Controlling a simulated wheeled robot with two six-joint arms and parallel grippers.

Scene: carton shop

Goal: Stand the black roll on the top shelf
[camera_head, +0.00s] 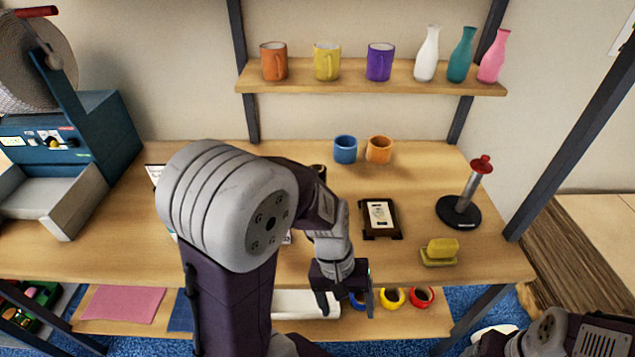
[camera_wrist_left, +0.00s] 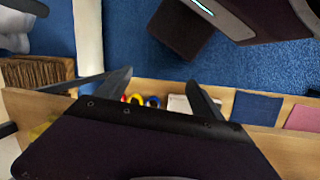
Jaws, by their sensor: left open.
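I cannot make out the black roll for sure. A small dark thing with a tan top (camera_head: 319,168) shows just behind my left arm, mostly hidden, and I cannot tell what it is. The top shelf (camera_head: 345,84) is the wooden board on the back wall. My left gripper (camera_head: 346,302) is open and empty, pointing down at the table's front edge; its fingers also show in the left wrist view (camera_wrist_left: 158,92). My right arm shows at the bottom right, its gripper cut off by the picture edge.
On the top shelf stand orange, yellow and purple mugs and white, teal and pink bottles (camera_head: 462,55). The table bears blue and orange cups (camera_head: 362,149), a dark framed card (camera_head: 381,218), a red-topped post (camera_head: 465,200) and a yellow block (camera_head: 440,250). Colored rings (camera_head: 392,298) lie below.

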